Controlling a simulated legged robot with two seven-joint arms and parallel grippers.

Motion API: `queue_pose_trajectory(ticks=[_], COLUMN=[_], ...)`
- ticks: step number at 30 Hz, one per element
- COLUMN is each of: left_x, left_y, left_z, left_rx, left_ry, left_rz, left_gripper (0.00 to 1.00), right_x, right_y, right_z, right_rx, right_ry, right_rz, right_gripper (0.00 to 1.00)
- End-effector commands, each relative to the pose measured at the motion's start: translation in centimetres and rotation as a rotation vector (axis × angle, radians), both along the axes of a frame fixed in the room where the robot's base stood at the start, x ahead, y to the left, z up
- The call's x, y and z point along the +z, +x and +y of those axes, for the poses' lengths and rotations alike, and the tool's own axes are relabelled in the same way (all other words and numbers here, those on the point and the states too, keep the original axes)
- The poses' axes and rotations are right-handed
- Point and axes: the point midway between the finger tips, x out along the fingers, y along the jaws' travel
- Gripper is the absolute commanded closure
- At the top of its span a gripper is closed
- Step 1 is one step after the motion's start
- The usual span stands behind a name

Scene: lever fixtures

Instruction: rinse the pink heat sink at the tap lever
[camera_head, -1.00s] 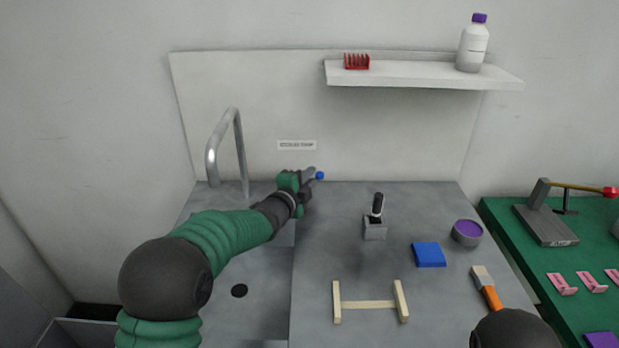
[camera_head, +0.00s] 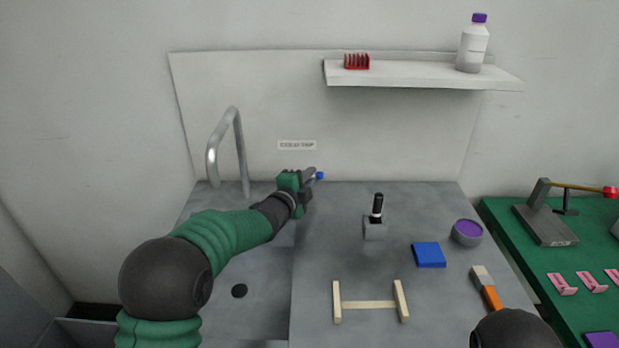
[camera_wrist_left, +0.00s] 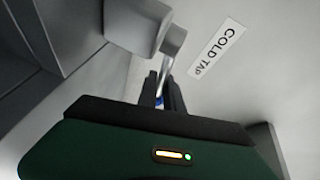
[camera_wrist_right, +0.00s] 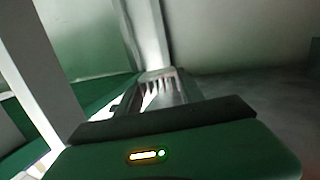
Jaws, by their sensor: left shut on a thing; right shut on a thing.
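My left gripper (camera_head: 308,181) is shut on the tap lever by the wall; its blue knob (camera_head: 320,175) shows at the fingertips. In the left wrist view the metal tap lever (camera_wrist_left: 166,68) runs down between the fingers, below a "COLD TAP" label (camera_wrist_left: 217,50). The curved tap spout (camera_head: 237,150) stands left of it, over the sink. My right gripper (camera_wrist_right: 158,95) shows only in its wrist view. It is shut on a finned block, which looks like the heat sink (camera_wrist_right: 158,86); it appears pale there, so its pink colour is unclear.
The sink (camera_head: 262,310) has a dark drain (camera_head: 239,291). The counter holds a black-handled lever (camera_head: 376,210), wooden frame (camera_head: 368,304), blue pad (camera_head: 429,255), purple-topped bowl (camera_head: 467,232) and orange-handled brush (camera_head: 490,297). A shelf (camera_head: 420,76) carries a red finned block (camera_head: 356,62) and bottle (camera_head: 472,45).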

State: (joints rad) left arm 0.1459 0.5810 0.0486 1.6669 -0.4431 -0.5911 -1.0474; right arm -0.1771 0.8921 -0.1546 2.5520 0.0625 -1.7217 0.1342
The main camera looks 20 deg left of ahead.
Motion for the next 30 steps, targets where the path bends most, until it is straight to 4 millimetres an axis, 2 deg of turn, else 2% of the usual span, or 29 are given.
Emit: queue_pose_trajectory(ticks=[10, 22, 23, 27, 30], left_x=[0.0, -0.6, -0.6, -0.5, -0.3], left_y=[-1.2, -1.6, -1.6, -1.6, -1.5], left_z=[0.0, -0.2, -0.2, -0.2, -0.2], left_rx=[-0.182, -0.230, -0.230, -0.230, -0.230], left_ry=[0.000, -0.001, -0.001, 0.000, 0.000], left_rz=[0.012, 0.013, 0.013, 0.009, 0.008], left_gripper=[1.00, 1.00, 0.85, 0.67, 0.67], right_x=[4.2, 4.3, 4.3, 4.3, 4.4], right_y=[0.0, 0.0, 0.0, 0.0, 0.0], right_z=[0.0, 0.0, 0.0, 0.0, 0.0], right_rx=[0.000, 0.000, 0.000, 0.000, 0.000], right_ry=[0.000, 0.000, 0.000, 0.000, 0.000], right_rz=[0.000, 0.000, 0.000, 0.000, -0.001], right_gripper=[0.95, 0.95, 0.95, 0.95, 0.95])
